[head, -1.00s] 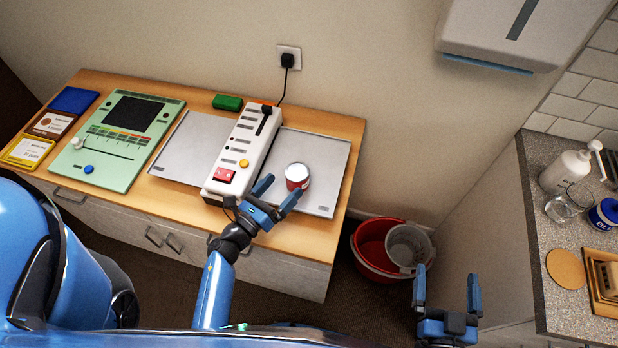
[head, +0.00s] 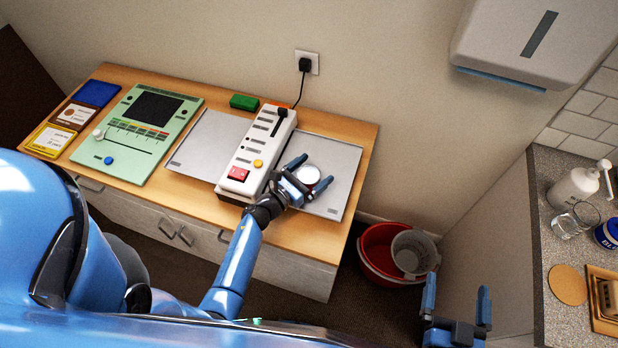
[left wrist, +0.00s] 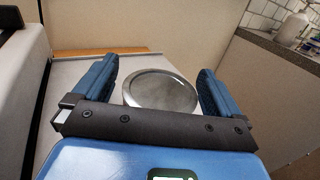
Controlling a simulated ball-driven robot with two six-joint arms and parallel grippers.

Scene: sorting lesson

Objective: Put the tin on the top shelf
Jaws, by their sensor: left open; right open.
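The tin (head: 307,175) stands on the right part of the grey metal plate on the wooden cabinet top. Its silver lid shows; its side is mostly hidden by my left gripper in the head view. My left gripper (head: 308,174) is open, with its fingers reaching to either side of the tin. In the left wrist view the tin's round lid (left wrist: 160,91) lies between the two open fingers (left wrist: 158,88), with gaps on both sides. My right gripper (head: 457,300) is open and empty, low at the right. I cannot make out a shelf.
A white switch box (head: 256,157) stands close left of the tin. A green panel (head: 137,135) is further left. A red bucket (head: 378,270) with a grey one (head: 414,252) stands on the floor. The counter (head: 555,240) at right holds bottles and a glass.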

